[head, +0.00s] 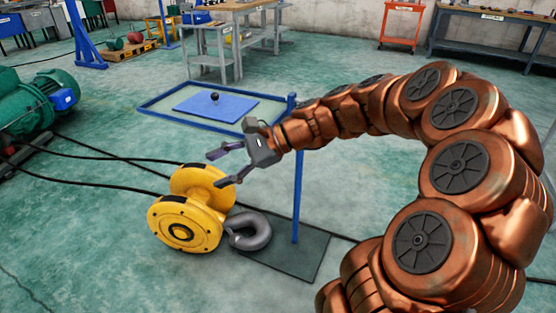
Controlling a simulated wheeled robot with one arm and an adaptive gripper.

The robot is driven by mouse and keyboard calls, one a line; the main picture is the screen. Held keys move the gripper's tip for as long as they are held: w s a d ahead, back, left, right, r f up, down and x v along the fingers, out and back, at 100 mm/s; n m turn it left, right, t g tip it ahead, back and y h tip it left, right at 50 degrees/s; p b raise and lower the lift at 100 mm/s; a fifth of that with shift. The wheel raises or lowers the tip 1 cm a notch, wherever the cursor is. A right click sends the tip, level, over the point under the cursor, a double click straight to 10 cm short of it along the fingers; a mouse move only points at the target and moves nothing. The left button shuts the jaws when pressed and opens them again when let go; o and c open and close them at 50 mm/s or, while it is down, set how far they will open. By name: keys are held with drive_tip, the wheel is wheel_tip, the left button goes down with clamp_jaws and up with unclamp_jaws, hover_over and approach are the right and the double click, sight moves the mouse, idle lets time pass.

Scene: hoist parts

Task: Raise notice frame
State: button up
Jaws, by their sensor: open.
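A blue rectangular frame (165,95), which looks like the notice frame, lies low and flat beyond my gripper. A blue panel (205,109) with a small black knob (214,97) on it lies inside the frame. A thin blue post (297,200) stands upright at the frame's near right, on a dark base plate (306,257). My gripper (217,168) is open and empty, its two fingers spread to the left. It appears above the yellow hoist block and on the near side of the frame. My wrist hides part of the frame's near right side.
Black cables (110,153) run across the floor from a green motor (40,105). A workbench (215,45) stands behind. The floor at lower left is clear.

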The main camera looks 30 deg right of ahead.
drive_tip(key=w+d+f+m+t+h+b, duration=0.1)
drive_tip(key=w+d+f+m+t+b, duration=0.2)
drive_tip(key=d, duration=0.6)
drive_tip(key=d+f+m+t+h+b, duration=0.1)
drive_tip(key=d+f+m+t+b, duration=0.1)
drive_tip(key=d+m+t, duration=0.45)
drive_tip(key=w+d+f+m+b, duration=0.2)
drive_tip(key=d+m+b, duration=0.1)
drive_tip(key=d, duration=0.7)
drive_tip(key=shift+b+x, duration=0.8)
drive_tip(key=shift+x, duration=2.75)
drive_tip(key=shift+d, duration=0.1)
clamp_jaws()
